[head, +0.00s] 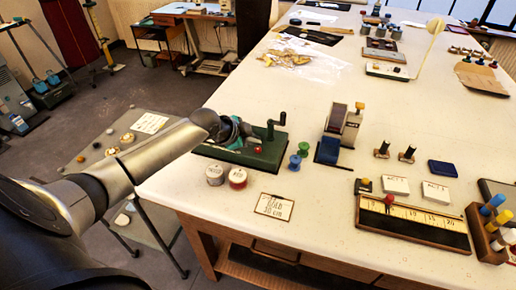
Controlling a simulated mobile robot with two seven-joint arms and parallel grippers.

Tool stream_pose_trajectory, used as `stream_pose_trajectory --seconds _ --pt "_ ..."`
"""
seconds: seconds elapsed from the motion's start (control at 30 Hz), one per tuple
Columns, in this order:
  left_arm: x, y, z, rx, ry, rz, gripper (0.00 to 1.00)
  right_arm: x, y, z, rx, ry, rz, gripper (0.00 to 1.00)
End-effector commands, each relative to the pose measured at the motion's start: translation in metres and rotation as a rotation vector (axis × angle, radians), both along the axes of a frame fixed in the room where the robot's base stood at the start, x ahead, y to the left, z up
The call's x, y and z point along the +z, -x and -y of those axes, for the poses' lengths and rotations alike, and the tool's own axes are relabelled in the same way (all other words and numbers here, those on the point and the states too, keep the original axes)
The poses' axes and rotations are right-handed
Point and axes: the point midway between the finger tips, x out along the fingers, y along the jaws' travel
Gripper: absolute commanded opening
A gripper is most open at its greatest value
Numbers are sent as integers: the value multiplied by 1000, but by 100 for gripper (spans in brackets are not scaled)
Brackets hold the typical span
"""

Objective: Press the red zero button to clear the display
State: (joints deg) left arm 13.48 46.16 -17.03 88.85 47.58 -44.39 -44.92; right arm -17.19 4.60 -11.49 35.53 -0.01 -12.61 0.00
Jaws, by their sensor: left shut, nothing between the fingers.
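A green winding machine (276,151) with a black crank (277,120) stands near the left edge of the white table. A small red button (257,150) sits on its front part. No display can be made out from here. My left arm comes in from the left, and my left gripper (244,136) is over the machine's left part, just behind and left of the red button. It is shut and empty, and it hides part of the machine. I cannot tell whether it touches the machine. My right gripper is out of view.
Two round tins (237,178) and a handwritten card (274,206) lie in front of the machine. Blue and green spools (295,161) stand to its right, beside a grey device (343,122). A ruler board (415,224) lies at front right. The table's front centre is clear.

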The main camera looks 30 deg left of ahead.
Motion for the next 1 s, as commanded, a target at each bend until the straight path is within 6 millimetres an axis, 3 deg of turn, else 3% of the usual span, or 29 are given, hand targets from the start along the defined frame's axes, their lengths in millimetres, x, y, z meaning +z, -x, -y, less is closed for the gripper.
stream_pose_trajectory --seconds 1.0 --pt "-9 0 0 0 0 0 0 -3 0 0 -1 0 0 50"
